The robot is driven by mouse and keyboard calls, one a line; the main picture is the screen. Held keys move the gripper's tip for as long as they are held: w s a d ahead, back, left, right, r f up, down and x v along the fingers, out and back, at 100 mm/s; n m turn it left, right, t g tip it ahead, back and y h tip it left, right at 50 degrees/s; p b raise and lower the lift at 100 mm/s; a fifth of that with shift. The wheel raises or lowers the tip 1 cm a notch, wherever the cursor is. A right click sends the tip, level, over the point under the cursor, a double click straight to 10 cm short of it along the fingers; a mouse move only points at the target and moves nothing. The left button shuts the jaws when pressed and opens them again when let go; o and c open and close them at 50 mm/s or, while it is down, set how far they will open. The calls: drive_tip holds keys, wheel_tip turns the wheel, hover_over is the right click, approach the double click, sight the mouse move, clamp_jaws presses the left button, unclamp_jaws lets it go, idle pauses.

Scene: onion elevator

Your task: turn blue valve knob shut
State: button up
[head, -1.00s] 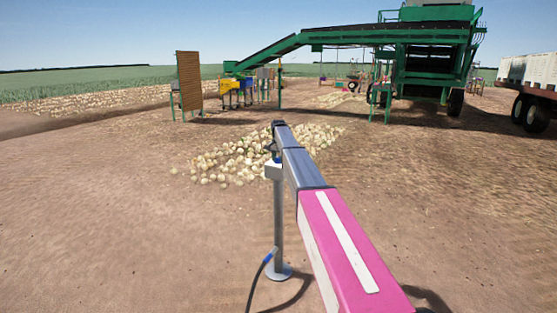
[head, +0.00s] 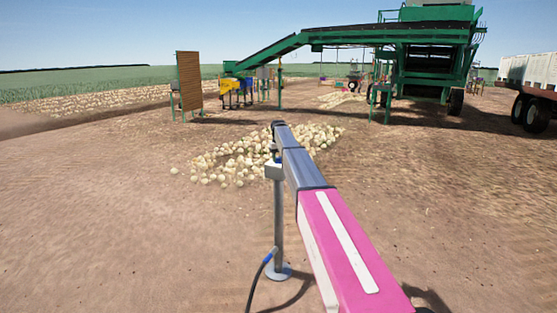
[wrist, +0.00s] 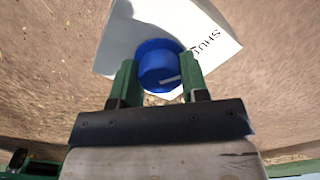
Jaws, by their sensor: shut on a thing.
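The blue valve knob (wrist: 158,62) sits in front of a white plate (wrist: 130,35) in the wrist view. The plate carries dark lettering that reads "SHUT", partly cut off. A short pale mark shows on the knob's lower right. My gripper (wrist: 160,80) has its two green fingers on either side of the knob and is shut on it. In the head view the white box (head: 274,170) stands on a grey post (head: 279,225) at my arm's far end. A small bit of blue shows there; my arm hides most of the knob and gripper.
A pile of onions (head: 230,160) lies behind the post. A green elevator machine (head: 390,40) stands beyond, with a trailer (head: 530,90) at right. Bare soil lies around the post.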

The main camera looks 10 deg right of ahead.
idle(0.3)
drive_tip(key=o, duration=0.9)
drive_tip(key=shift+o, duration=0.2)
drive_tip(key=shift+r, duration=0.15)
wheel_tip(320, 180, up, 11)
drive_tip(key=shift+f, duration=0.2)
